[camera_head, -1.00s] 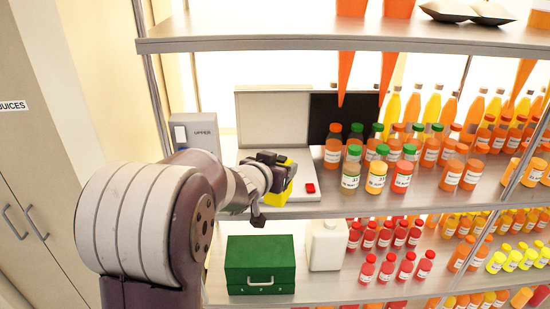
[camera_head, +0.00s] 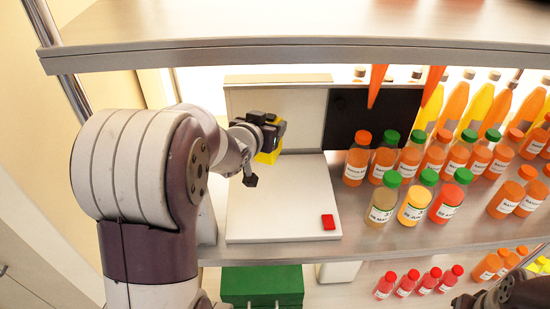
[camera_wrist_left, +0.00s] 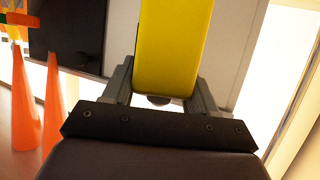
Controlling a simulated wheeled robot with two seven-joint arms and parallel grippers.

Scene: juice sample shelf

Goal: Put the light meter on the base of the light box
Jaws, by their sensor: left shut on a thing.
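The yellow light meter (camera_head: 268,157) is held in my left gripper (camera_head: 269,138), above the rear part of the light box's white base (camera_head: 280,205). It shows large between the two fingers in the left wrist view (camera_wrist_left: 172,45), its far end out of frame. The light box has an upright white back panel (camera_head: 250,100) behind the gripper and a flat base with a red block (camera_head: 328,222) at its front right corner. Whether the meter touches the base cannot be told. Part of my right gripper (camera_head: 508,290) shows at the lower right edge, its jaws unclear.
A black panel (camera_head: 372,118) stands right of the white panel. Several juice bottles (camera_head: 415,205) stand close to the base's right side. A shelf board (camera_head: 300,52) runs above. A green case (camera_head: 262,284) sits on the shelf below. The base's middle is clear.

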